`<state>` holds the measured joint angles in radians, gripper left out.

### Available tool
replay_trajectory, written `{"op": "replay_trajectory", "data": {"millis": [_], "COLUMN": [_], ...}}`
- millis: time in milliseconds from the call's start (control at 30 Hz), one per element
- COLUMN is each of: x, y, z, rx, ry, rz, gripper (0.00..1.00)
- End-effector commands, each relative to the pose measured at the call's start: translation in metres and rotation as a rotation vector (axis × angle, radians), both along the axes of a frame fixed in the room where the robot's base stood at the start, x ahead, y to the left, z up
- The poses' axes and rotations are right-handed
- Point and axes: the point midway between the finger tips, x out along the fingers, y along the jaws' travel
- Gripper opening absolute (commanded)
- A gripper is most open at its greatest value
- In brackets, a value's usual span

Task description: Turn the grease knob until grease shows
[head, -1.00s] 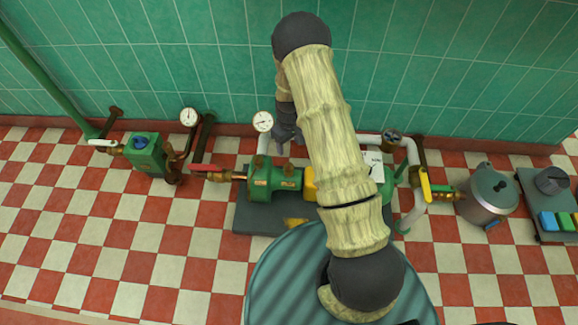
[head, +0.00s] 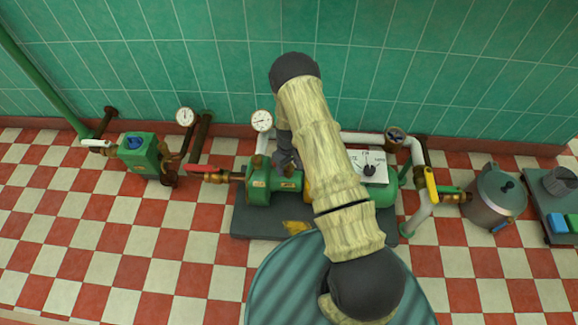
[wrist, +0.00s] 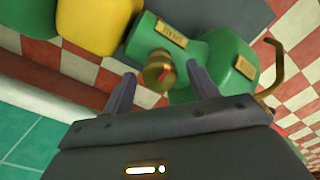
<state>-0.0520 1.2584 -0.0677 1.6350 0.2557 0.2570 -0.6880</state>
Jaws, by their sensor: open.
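The small brass knob (wrist: 157,72) stands on the green pump body in the wrist view, with a small red patch on its side. My gripper (wrist: 161,73) is open, with one dark finger on each side of the knob. I see no clear contact between the fingers and the knob. In the head view my gripper (head: 287,158) is low over the green pump (head: 258,185), and the knob there is hard to make out behind it. I cannot make out any grease.
A pressure gauge (head: 262,121) rises behind the pump.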

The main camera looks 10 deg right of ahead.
Motion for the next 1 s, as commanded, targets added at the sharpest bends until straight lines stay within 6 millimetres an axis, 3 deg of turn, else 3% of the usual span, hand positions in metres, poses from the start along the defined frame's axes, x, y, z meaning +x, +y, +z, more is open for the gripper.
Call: {"op": "replay_trajectory", "data": {"millis": [167,400,1000], "x": [0.0001,0.0,-0.0004], "y": [-0.0003,-0.0002,0.0001], "z": [0.0006,0.0008,0.0028], "rx": [0.0,0.0,0.0], "ry": [0.0,0.0,0.001], "rz": [0.0,0.0,-0.136], "gripper": [0.59,0.14,0.14]}}
